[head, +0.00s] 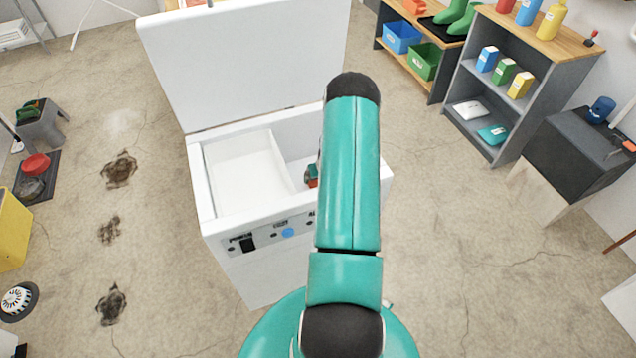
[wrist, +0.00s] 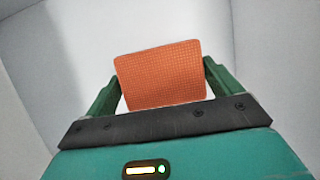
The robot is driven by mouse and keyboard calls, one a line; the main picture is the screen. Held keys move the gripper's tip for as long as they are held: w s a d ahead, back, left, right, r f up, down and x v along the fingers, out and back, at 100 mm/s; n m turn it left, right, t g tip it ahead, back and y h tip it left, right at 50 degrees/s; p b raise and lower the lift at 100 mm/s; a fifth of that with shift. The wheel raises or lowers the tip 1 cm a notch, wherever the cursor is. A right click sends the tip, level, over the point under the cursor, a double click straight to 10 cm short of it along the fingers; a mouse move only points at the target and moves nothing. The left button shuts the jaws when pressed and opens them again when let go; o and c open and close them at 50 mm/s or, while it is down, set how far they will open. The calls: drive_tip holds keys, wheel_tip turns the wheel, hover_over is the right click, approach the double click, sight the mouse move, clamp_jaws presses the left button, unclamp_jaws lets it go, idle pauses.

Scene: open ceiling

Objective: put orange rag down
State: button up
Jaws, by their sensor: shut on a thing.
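The orange rag (wrist: 160,75) is a flat textured piece between the two green fingers of my gripper (wrist: 162,86) in the wrist view. White walls surround it there. In the head view the white chest (head: 262,262) stands with its lid (head: 245,60) raised. My gripper (head: 311,172) is down in its right compartment, mostly hidden behind my arm. Only a small orange bit of the rag (head: 312,183) shows there. I cannot tell whether the rag touches the compartment floor.
A divider splits the chest, and its left compartment (head: 245,175) looks empty. A grey shelf (head: 465,85) with bottles and boxes stands at the right, beside a dark cabinet (head: 572,150). A yellow object (head: 12,230) is at the far left. Stained floor lies open left of the chest.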

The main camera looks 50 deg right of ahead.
drive_tip(key=shift+f, duration=2.05)
drive_tip(key=shift+f, duration=0.1)
drive_tip(key=o, duration=0.8)
drive_tip(key=v, duration=1.2)
drive_tip(key=shift+a, duration=0.1)
